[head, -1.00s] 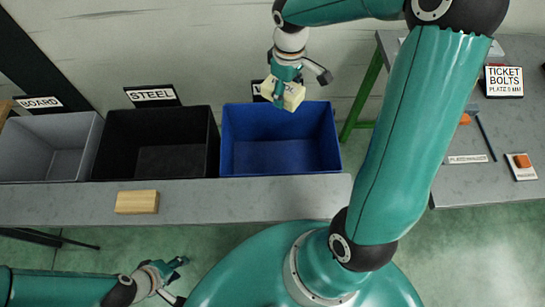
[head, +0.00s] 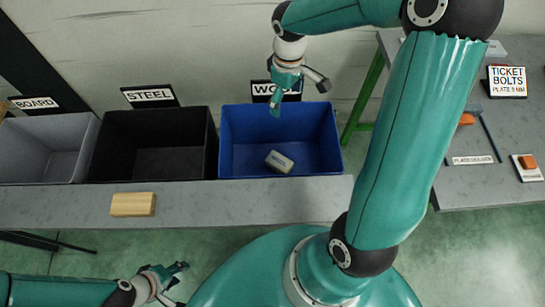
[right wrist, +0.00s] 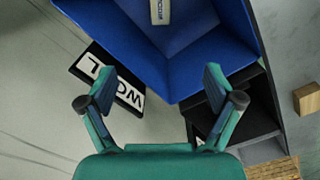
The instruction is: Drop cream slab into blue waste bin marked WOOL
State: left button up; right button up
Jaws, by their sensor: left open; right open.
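The cream slab (head: 279,162) lies on the floor of the blue bin (head: 236,150), near its front wall. It also shows in the right wrist view (right wrist: 160,11) at the top edge, partly cut off. A sign (right wrist: 107,78) reading WOOL stands behind the blue bin; in the head view my gripper partly covers it. My right gripper (head: 294,94) is over the back of the blue bin, open and empty, apart from the slab. Its spread fingers show in the right wrist view (right wrist: 160,95). My left gripper (head: 167,281) is open and empty in front of the bench.
A black bin (head: 200,145) marked STEEL and a grey bin (head: 40,175) marked BOARD stand left of the blue one. A wooden block (head: 133,204) lies on the bench front. A second bench (head: 470,185) with signs and tools stands at the right.

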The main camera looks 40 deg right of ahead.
jog(key=shift+r, duration=0.15)
notch_tip(320, 180, up, 12)
jog(key=shift+f, duration=0.2)
dwell(0.6)
